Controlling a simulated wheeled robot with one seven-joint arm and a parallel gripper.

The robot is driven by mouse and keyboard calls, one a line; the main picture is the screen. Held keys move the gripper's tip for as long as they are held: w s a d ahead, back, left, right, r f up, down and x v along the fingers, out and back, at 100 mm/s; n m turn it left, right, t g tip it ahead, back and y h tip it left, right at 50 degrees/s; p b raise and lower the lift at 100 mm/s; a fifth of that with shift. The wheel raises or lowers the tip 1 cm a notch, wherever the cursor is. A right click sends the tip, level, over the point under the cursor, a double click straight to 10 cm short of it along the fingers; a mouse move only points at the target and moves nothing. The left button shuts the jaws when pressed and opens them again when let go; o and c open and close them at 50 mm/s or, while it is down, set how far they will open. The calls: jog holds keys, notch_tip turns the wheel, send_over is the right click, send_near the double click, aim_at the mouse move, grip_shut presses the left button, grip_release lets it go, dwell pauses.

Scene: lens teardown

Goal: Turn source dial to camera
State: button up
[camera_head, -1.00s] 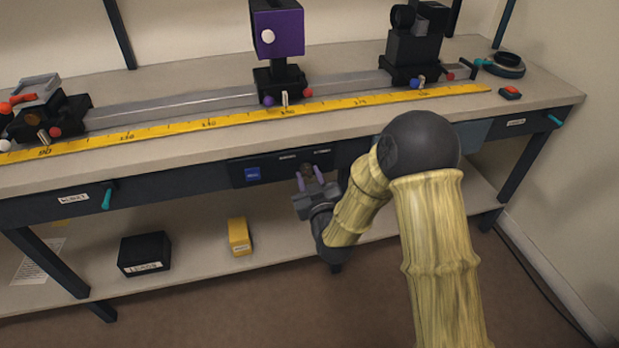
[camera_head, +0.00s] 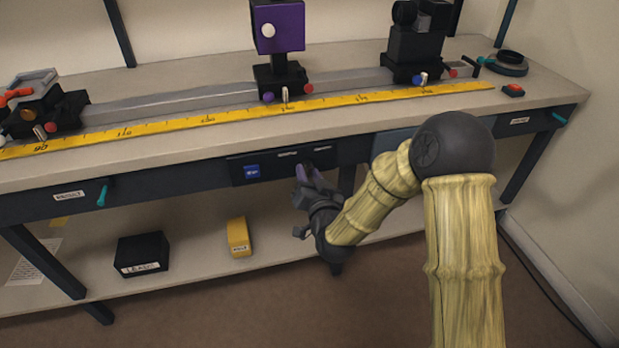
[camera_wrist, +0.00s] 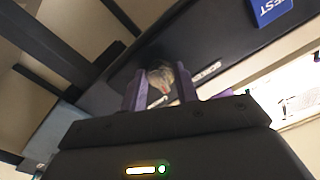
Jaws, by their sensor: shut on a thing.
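The source dial (camera_wrist: 160,78) is a small dark round knob with an orange-red mark, on the dark control panel (camera_head: 272,167) under the bench's front edge. In the wrist view it sits between the two purple fingers of my gripper (camera_wrist: 170,92). In the head view my gripper (camera_head: 308,173) reaches the panel from below and is shut on the dial, which the fingers mostly hide there. Two small white labels are on the panel above the dial; I cannot read them clearly. A blue button or plate (camera_head: 252,171) is at the panel's left; it also shows in the wrist view (camera_wrist: 270,8).
The bench top holds a rail with a purple box (camera_head: 278,30), a dark camera-like unit (camera_head: 415,45) and a yellow ruler (camera_head: 215,118). Teal handles mark drawers at left (camera_head: 102,195) and right (camera_head: 558,117). The lower shelf holds a black box (camera_head: 143,255) and yellow box (camera_head: 238,236).

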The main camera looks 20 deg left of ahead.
jog(key=m, duration=0.3)
jog(key=shift+s, duration=0.1)
jog(key=shift+m, duration=0.3)
dwell(0.3)
jog(key=o, duration=1)
jog(key=shift+c, duration=0.2)
